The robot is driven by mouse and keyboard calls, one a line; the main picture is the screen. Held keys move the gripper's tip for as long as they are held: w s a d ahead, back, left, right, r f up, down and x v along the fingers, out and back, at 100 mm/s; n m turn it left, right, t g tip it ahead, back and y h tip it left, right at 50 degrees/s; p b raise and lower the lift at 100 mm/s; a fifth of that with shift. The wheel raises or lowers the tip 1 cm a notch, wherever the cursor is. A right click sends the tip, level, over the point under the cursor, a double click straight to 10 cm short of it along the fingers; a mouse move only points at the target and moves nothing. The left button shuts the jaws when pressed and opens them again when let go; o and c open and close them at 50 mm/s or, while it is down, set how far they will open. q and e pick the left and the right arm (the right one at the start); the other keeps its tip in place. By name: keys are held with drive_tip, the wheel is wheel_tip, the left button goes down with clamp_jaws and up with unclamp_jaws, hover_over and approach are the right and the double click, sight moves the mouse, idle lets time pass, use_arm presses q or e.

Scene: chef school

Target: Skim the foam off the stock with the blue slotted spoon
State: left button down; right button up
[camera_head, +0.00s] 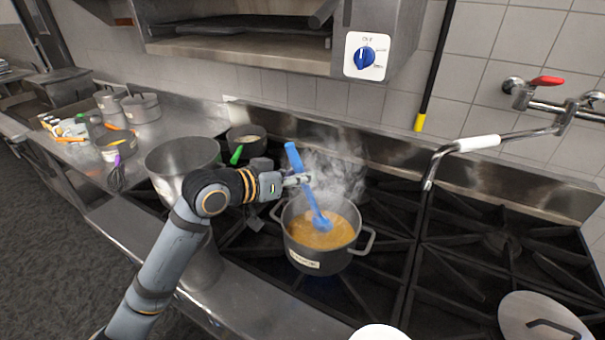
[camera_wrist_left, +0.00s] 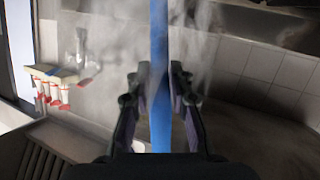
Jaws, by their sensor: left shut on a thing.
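A blue slotted spoon (camera_head: 308,190) stands tilted, with its head low in a steaming grey pot (camera_head: 298,247). The pot holds orange-brown stock (camera_head: 338,236). The spoon's head is at or just in the stock; I cannot tell how deep. My left gripper (camera_head: 303,180) is shut on the spoon's handle, above the pot's left rim. In the left wrist view the blue handle (camera_wrist_left: 160,50) runs upright between the fingers of my left gripper (camera_wrist_left: 160,98). Foam is not clear through the steam. My right gripper is not in view.
A large metal pot (camera_head: 183,157) and a small pan with a green handle (camera_head: 246,134) stand left of the stock pot. A lid (camera_head: 540,322) lies at the lower right. A jointed faucet (camera_head: 478,143) reaches over the stove.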

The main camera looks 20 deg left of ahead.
use_arm(q)
wheel_tip(320, 180, up, 14)
drive_tip(key=p, duration=1.3)
drive_tip(key=shift+f, duration=0.2)
drive_tip(key=shift+s+f, duration=0.1)
drive_tip(key=shift+f, duration=0.05)
